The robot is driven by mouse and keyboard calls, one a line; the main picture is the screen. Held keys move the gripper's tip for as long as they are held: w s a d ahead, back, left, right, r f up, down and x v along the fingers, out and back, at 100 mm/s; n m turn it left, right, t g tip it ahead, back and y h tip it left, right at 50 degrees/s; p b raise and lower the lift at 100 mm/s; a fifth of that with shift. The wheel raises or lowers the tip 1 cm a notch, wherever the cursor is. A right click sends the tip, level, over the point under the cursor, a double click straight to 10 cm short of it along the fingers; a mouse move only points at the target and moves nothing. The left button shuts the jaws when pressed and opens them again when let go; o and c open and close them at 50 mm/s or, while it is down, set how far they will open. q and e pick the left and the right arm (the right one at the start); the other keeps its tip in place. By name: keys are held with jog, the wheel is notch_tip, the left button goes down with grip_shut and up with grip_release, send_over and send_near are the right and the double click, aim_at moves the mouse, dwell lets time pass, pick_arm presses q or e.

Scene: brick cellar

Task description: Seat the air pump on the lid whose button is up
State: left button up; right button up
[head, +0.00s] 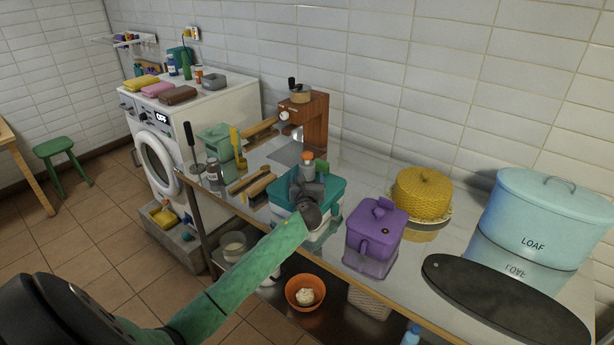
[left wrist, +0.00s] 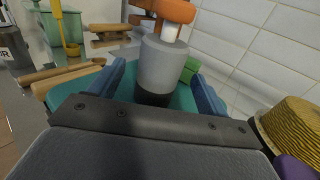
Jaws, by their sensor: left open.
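The air pump, a grey cylinder with a dark base and an orange top (head: 307,157), stands upright over the teal lid (head: 333,188) of a box on the metal table. In the left wrist view the pump's grey body (left wrist: 163,66) is between the fingers of my left gripper (left wrist: 160,90), which is open. A green piece (left wrist: 190,68) shows beside the pump over the teal lid; I cannot tell if it is a raised button. The pump's base is partly hidden. A purple lidded canister (head: 376,228) and a pale green canister (head: 217,146) stand either side. My right gripper is out of view.
A yellow woven dome (head: 422,193) and a blue LOAF bin (head: 535,225) stand right of the purple canister. Wooden-handled brushes (head: 250,184), a grey jar (head: 214,173) and a wooden grinder (head: 305,118) are left and behind. A dark oval (head: 505,300) covers the front right.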

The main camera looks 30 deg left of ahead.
pick_arm(q)
jog(key=shift+v, duration=1.25)
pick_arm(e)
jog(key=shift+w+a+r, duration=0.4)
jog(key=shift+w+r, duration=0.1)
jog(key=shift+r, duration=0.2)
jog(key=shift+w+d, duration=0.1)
